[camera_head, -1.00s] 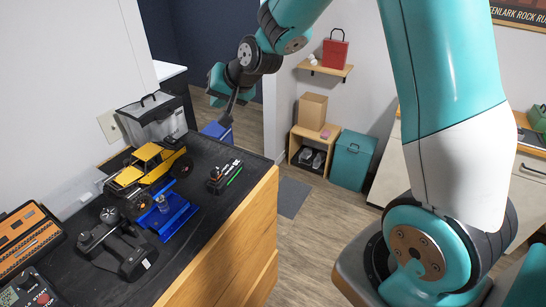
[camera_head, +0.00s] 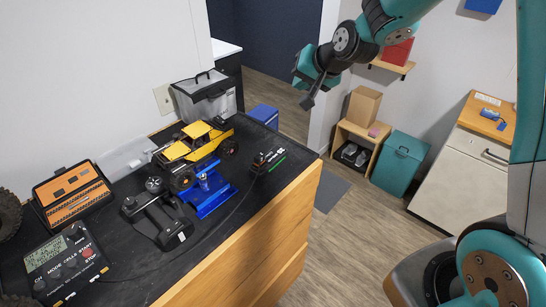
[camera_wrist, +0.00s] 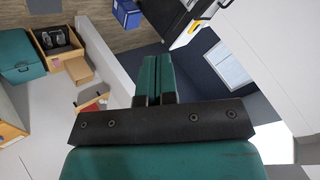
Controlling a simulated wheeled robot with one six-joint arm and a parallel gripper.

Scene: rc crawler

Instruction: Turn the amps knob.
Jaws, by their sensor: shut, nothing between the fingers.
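A dark charger box (camera_head: 65,266) sits at the bench's near left corner in the head view. It has a lit green display, a red START button (camera_head: 88,253) and small dark controls marked MODE and CELLS. The amps label is too small to read, so I cannot tell which control is the amps knob. My gripper (camera_head: 308,100) is raised past the bench's far right corner, well away from the charger. In the wrist view its green fingers (camera_wrist: 158,78) are together, with nothing between them; the charger is not in that view.
The black bench top (camera_head: 135,272) also holds an orange-faced case (camera_head: 72,192), a black transmitter (camera_head: 157,213), a yellow crawler (camera_head: 193,145) on a blue stand (camera_head: 210,195), a small black device (camera_head: 268,160) and a clear-sided bin (camera_head: 207,97). Open floor lies right of the bench.

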